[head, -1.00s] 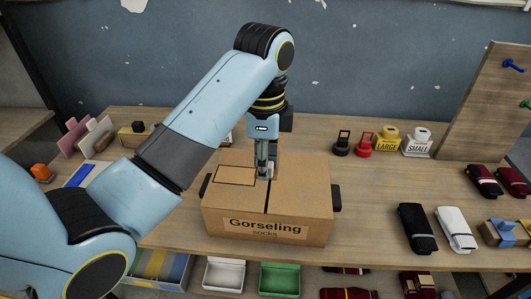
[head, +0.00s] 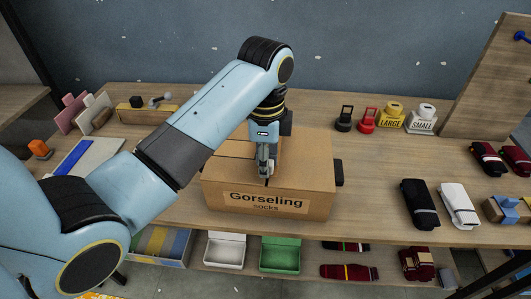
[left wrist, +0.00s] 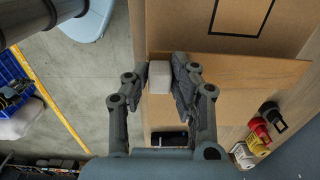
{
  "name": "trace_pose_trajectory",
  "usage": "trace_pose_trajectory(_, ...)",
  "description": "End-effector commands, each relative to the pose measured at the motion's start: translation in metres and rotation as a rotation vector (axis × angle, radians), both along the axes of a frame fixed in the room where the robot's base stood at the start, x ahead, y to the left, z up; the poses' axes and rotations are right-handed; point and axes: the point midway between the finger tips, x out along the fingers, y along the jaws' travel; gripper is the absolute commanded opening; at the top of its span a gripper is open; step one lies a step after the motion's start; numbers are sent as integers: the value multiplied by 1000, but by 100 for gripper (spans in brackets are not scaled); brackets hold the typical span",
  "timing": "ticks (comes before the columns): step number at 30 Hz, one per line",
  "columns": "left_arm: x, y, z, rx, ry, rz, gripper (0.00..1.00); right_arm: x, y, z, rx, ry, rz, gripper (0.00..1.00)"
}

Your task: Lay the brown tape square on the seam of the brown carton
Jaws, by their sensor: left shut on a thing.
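The brown carton (head: 310,170) lies on the table with its "Gorseling socks" label (head: 265,201) facing me. Its top also shows in the left wrist view (left wrist: 230,85), with a black outline beside the gripper. My left gripper (head: 266,170) points down near the carton's front top edge and hides part of the top, including most of the seam. In the left wrist view, my left gripper (left wrist: 160,78) is shut on a pale block (left wrist: 159,76). I cannot make out the brown tape square under it, nor whether it touches the carton. My right gripper is out of view.
Black (head: 344,118) and red (head: 366,122) handled items and LARGE (head: 391,120) and SMALL (head: 421,122) stands are behind the carton. Dark (head: 420,203) and white (head: 459,205) folded socks lie right. White (head: 225,250) and green (head: 280,254) trays sit below.

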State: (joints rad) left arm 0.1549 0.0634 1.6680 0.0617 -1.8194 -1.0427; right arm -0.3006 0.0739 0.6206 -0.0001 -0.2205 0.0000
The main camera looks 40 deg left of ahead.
Motion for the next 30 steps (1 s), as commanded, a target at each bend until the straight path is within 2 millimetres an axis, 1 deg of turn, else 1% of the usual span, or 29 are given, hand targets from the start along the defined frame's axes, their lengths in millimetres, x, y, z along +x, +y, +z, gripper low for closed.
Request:
trace_pose_trajectory(3,0,0,-4,0,-1,0,0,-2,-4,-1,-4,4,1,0)
trace_pose_trajectory(9,0,0,-5,0,-1,0,0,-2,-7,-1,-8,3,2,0)
trace_pose_trajectory(17,0,0,-5,0,-1,0,0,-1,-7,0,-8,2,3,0)
trace_pose_trajectory(30,0,0,-14,0,-1,0,0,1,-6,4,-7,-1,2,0)
